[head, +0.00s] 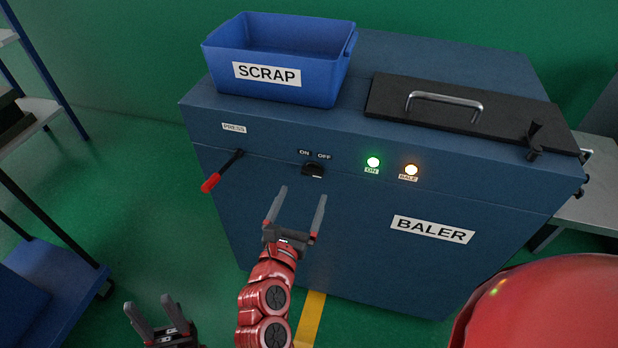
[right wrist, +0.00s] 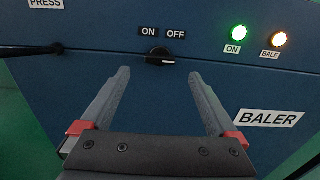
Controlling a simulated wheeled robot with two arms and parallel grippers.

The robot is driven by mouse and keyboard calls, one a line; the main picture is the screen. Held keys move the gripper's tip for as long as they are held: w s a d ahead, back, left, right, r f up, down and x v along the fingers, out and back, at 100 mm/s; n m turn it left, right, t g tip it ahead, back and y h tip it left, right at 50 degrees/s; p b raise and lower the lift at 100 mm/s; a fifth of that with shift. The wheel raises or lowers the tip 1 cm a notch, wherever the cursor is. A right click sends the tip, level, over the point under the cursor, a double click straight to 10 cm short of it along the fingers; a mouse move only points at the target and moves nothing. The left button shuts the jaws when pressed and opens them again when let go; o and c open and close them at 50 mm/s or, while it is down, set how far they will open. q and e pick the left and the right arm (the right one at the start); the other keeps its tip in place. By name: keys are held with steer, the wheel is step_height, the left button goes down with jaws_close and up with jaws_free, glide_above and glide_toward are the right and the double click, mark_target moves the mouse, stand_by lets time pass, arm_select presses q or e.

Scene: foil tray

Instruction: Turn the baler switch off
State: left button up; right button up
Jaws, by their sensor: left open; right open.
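The baler (head: 285,225) is a dark blue cabinet. Its black rotary switch (head: 313,170) sits on the front panel below the ON and OFF labels, and in the right wrist view the switch (right wrist: 158,56) shows a pale mark on its lower right side, toward OFF. The green ON lamp (head: 373,162) is lit. My right gripper (head: 302,193) is open and empty, just below and in front of the switch; in its wrist view the open fingers (right wrist: 160,75) straddle the line to the knob, apart from it. My left gripper (head: 153,316) is open and empty at the lower left.
An amber BALE lamp (head: 411,170) is lit on the panel. A red-tipped PRESS lever (head: 222,171) sticks out left of the switch. A blue SCRAP bin (head: 325,80) and a black lid with handle (head: 390,100) are on top. Shelving stands at left.

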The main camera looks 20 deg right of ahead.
mark_target(311, 175)
steer(key=x, duration=0.6)
steer(key=shift+w+d, duration=0.15)
